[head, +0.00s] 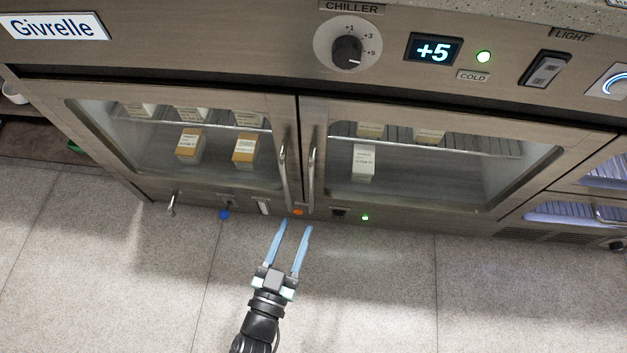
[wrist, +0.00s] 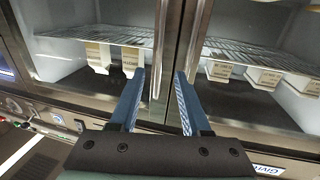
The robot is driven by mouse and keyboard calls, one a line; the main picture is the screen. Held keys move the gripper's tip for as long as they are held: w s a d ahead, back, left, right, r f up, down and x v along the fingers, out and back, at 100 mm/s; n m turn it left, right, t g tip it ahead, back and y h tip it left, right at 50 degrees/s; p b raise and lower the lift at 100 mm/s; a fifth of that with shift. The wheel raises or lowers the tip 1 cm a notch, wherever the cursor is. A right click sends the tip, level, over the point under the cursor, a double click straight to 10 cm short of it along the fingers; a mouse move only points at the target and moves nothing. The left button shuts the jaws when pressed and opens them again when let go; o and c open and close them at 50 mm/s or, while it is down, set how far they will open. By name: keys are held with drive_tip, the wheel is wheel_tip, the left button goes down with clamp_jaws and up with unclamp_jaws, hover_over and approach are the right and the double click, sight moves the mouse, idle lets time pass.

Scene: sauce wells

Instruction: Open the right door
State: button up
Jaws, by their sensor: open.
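The right door (head: 450,206) of the chiller is a steel frame around a glass pane, and it looks shut. Its upright bar handle (head: 312,170) is on its left edge, beside the left door's handle (head: 283,165). My gripper (head: 296,225) is open and empty, its two blue fingers pointing at the chiller, low in front of the handles in the head view. In the wrist view, which looks turned over, my gripper (wrist: 159,72) has a handle bar (wrist: 158,60) showing between its fingers. No contact shows, and I cannot tell the gap.
The left door (head: 90,145) looks shut too. Cartons (head: 363,162) stand behind the glass. A panel above has a dial (head: 347,52), a "+5" display (head: 434,49) and a light switch (head: 545,69). Grey floor tiles (head: 380,290) in front are clear.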

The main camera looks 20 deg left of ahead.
sight(310, 191)
drive_tip(key=w+b, duration=0.1)
drive_tip(key=w, duration=0.2)
drive_tip(key=w+b, duration=0.1)
drive_tip(key=w, duration=0.3)
drive_tip(key=w+a+b, duration=0.1)
drive_tip(key=w, duration=0.2)
drive_tip(key=shift+w+b, duration=0.3)
drive_tip(key=shift+w, duration=0.1)
clamp_jaws()
idle(0.8)
